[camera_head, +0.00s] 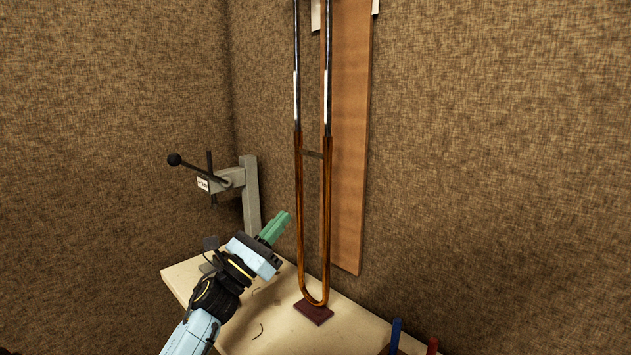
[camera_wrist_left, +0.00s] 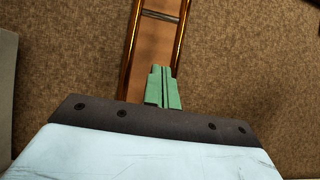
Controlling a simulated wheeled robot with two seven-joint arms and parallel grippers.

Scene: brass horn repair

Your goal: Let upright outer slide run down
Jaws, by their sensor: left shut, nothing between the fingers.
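The outer slide (camera_head: 299,215) is a brass U-shaped tube standing upright, its bow at the bottom on or just above a dark red pad (camera_head: 313,312). Two silver inner tubes (camera_head: 328,85) rise out of its top, and a cross brace joins its legs near the upper end. My left gripper (camera_head: 287,218), with green fingers, is shut and empty to the left of the slide in the head view. In the left wrist view the closed fingers (camera_wrist_left: 163,72) show in front of the slide's legs (camera_wrist_left: 131,50), below the brace (camera_wrist_left: 160,16). My right gripper is not in view.
A brown wooden board (camera_head: 350,150) stands behind the slide against the fabric wall. A grey arbor press (camera_head: 250,195) with a black-knobbed lever stands at the back left of the pale bench (camera_head: 255,325). Blue (camera_head: 395,335) and red (camera_head: 432,346) handles show at the lower right.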

